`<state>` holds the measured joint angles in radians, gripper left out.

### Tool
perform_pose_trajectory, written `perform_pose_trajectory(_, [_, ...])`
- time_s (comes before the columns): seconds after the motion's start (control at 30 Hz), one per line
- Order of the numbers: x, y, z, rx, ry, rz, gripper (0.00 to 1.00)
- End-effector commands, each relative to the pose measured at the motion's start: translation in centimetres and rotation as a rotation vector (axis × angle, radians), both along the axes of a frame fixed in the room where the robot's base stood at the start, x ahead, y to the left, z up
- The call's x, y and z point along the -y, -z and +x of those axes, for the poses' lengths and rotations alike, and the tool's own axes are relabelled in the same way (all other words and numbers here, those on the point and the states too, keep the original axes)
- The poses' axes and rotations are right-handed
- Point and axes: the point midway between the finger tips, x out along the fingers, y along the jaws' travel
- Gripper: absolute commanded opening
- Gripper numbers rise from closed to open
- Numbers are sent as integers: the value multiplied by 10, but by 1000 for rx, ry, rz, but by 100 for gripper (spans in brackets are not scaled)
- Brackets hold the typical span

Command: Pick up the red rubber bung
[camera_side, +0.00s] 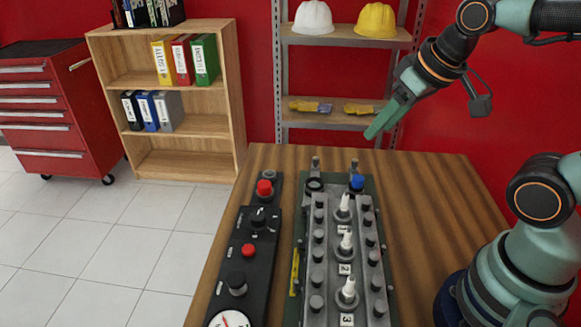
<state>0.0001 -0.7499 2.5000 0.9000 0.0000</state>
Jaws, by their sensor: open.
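A red cylindrical piece (264,187), which looks like the red rubber bung, stands on a small dark base at the far end of the black control panel (262,278). A second, smaller red knob (249,250) is on the panel's face, nearer the camera. My gripper (374,130) is high above the table's far edge, to the right of the red piece and well apart from it. Its green fingers point down and to the left. It is open, with nothing seen between the fingers.
A grey engine trainer (345,262) with several white plugs and black knobs stands right of the panel. A blue cap (357,181) and a dark ring (315,185) are at its far end. The wooden table (430,200) is bare at right. Shelves stand behind.

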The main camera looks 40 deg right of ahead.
Motion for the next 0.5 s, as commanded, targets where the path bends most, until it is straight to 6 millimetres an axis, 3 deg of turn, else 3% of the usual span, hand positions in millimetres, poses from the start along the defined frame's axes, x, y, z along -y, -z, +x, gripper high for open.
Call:
perform_pose_trajectory(0.33, [0, 0, 0, 0, 0, 0, 51])
perform_pose_trajectory(0.37, [0, 0, 0, 0, 0, 0, 55])
perform_pose_trajectory(0.4, [0, 0, 0, 0, 0, 0, 70])
perform_pose_trajectory(0.43, [0, 0, 0, 0, 0, 0, 79])
perform_pose_trajectory(0.5, [0, 0, 0, 0, 0, 0, 79])
